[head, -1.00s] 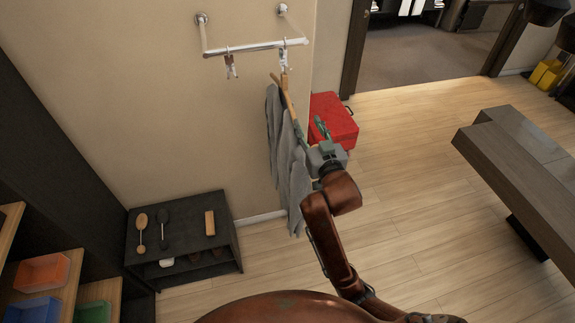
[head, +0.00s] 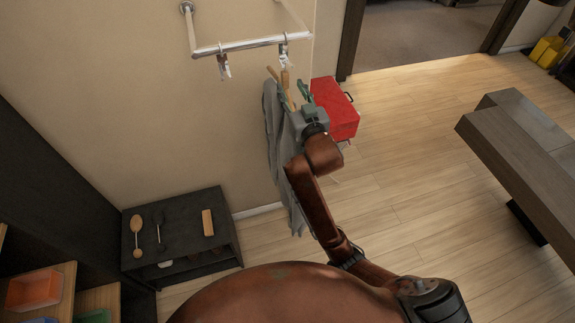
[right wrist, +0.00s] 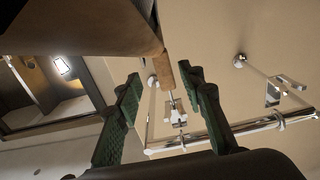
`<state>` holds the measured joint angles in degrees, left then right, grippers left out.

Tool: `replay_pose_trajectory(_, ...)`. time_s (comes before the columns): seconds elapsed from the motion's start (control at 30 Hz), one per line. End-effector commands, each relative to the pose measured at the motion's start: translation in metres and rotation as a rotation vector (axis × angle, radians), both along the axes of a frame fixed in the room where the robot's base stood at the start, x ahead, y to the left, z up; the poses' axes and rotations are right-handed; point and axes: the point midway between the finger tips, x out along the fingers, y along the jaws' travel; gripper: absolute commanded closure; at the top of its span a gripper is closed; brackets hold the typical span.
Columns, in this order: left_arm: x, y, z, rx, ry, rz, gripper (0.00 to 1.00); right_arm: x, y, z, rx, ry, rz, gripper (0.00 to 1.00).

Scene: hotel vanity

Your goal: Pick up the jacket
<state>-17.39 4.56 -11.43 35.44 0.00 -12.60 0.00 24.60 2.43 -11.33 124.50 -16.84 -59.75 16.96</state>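The grey jacket (head: 273,120) hangs against the wall corner on a wooden hanger (head: 273,76) in the head view, below the right end of a metal rail. My right gripper (head: 297,93) is at the jacket's upper right, close to the hanger, and partly covers the jacket. In the right wrist view, its two green fingers (right wrist: 163,108) are apart. A dark part of the jacket (right wrist: 85,25) and a wooden hanger end (right wrist: 186,76) show ahead, near the right finger. I cannot tell whether they touch. My left gripper is not in view.
The metal rail (head: 240,45) with clips juts from the wall above. A red case (head: 335,108) stands behind the gripper. A low black shelf (head: 185,215) with brushes stands at the left. A dark bench (head: 520,140) is at the right. The floor between is clear.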

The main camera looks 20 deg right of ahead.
Motion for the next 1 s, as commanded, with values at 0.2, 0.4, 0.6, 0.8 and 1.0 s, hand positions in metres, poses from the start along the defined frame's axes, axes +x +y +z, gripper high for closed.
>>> replay_pose_trajectory(0.2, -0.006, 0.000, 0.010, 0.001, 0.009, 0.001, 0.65, 0.033, 0.005, 0.003, -0.001, 0.002, 0.002, 0.64)
replay_pose_trajectory(0.4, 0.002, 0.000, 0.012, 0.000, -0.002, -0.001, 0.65, 0.045, 0.005, 0.002, -0.001, 0.001, 0.002, 0.64)
replay_pose_trajectory(0.6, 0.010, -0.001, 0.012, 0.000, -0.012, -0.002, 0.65, 0.045, 0.004, 0.001, 0.000, 0.001, 0.001, 0.65)
replay_pose_trajectory(0.8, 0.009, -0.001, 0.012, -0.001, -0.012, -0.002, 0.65, 0.045, 0.004, 0.001, 0.000, 0.000, 0.000, 0.79)
replay_pose_trajectory(1.0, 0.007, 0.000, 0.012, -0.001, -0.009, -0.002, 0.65, 0.044, 0.003, 0.001, 0.000, 0.000, -0.001, 0.93)
